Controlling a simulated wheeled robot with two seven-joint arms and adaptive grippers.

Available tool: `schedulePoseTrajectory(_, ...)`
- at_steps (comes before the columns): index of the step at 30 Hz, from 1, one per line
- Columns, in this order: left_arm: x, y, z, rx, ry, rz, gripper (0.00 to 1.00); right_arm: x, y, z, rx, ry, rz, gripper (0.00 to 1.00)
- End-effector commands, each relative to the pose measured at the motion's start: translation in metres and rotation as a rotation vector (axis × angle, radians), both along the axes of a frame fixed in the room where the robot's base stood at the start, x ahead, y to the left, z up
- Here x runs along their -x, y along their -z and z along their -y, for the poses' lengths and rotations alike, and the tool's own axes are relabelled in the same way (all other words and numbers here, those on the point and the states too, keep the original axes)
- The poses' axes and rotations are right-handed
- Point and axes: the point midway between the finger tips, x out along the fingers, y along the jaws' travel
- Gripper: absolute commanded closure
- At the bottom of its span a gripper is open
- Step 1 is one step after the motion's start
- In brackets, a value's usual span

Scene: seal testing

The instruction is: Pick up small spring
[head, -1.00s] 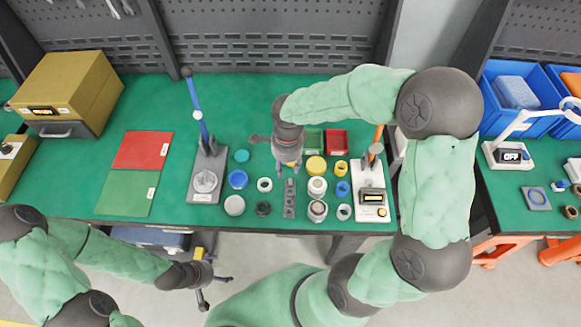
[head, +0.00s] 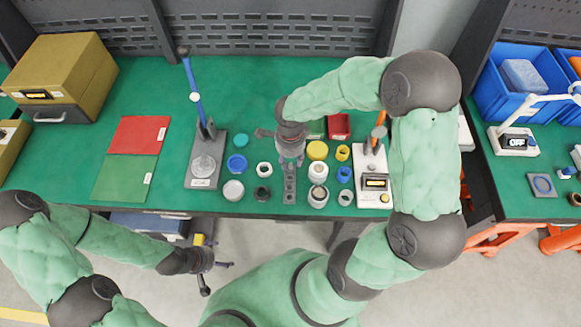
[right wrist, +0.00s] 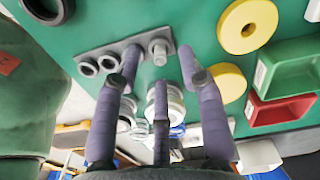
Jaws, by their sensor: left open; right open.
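A grey plate with several round holes (head: 289,192) lies on the green table just in front of my right gripper. In the right wrist view, a small grey upright piece (right wrist: 158,50) stands at one end of this plate (right wrist: 118,57). It may be the small spring, but it is too small to tell. My right gripper (head: 291,162) is open and empty above the plate's far end. Its fingers (right wrist: 160,95) spread around the small piece in the wrist view, without visible contact. My left gripper (head: 222,266) is open and empty, low in front of the table.
Yellow, blue, white and black rings and caps flank the plate, including a yellow disc (head: 317,150) and a blue cap (head: 237,164). A blue-levered press (head: 203,165) stands left, a white device (head: 374,185) right. A red bin (head: 339,127) stands behind.

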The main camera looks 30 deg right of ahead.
Motion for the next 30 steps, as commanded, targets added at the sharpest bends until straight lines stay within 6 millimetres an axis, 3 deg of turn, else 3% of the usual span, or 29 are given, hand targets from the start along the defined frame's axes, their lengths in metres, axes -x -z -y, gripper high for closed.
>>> schedulePoseTrajectory(3, 0.0, 0.006, 0.0, 0.0, 0.0, 0.0, 0.12, 0.001, 0.018, 0.0, 0.0, 0.0, -0.003, 0.59)
schedulePoseTrajectory(11, 0.0, 0.006, 0.0, 0.0, 0.0, 0.0, 0.12, 0.0, 0.02, 0.0, 0.0, 0.0, 0.0, 0.59)
schedulePoseTrajectory(15, 0.0, 0.006, 0.0, 0.0, 0.0, 0.0, 0.12, 0.0, 0.02, 0.0, 0.0, 0.0, 0.0, 0.89)
schedulePoseTrajectory(17, 0.0, 0.006, 0.0, 0.0, 0.0, 0.0, 0.12, 0.0, 0.02, 0.0, 0.0, 0.0, 0.0, 1.0)
schedulePoseTrajectory(30, 0.0, 0.005, 0.0, 0.0, 0.0, 0.0, 0.12, 0.0, 0.018, 0.0, 0.0, 0.0, 0.0, 1.0)
